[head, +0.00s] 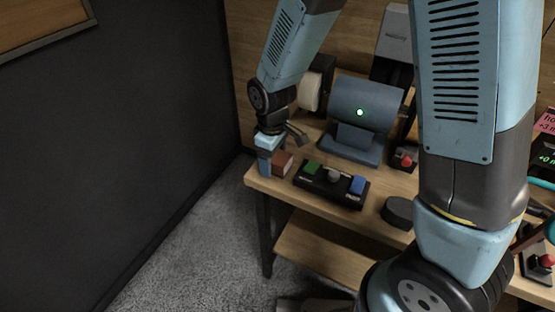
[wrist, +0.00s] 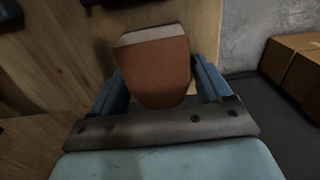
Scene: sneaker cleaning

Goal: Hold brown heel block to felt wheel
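The brown heel block (head: 283,162) is at the left end of the workbench, just right of my gripper's fingers in the head view. My gripper (head: 267,165) points down low over the bench edge. In the wrist view, the brown block with its pale top strip (wrist: 155,65) lies between the two blue fingers of my gripper (wrist: 160,80). The fingers flank it closely, but whether both press on it is unclear. The pale felt wheel (head: 311,90) is on the left side of the blue-grey grinder (head: 362,108), behind and above the block, apart from it.
A black control box (head: 331,184) with green and blue buttons sits right of the block. A dark round puck (head: 398,211) is farther right. A red-buttoned switch (head: 405,157) is beside the grinder. A lower shelf (head: 325,250) is under the bench. Open carpet (head: 195,245) lies left.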

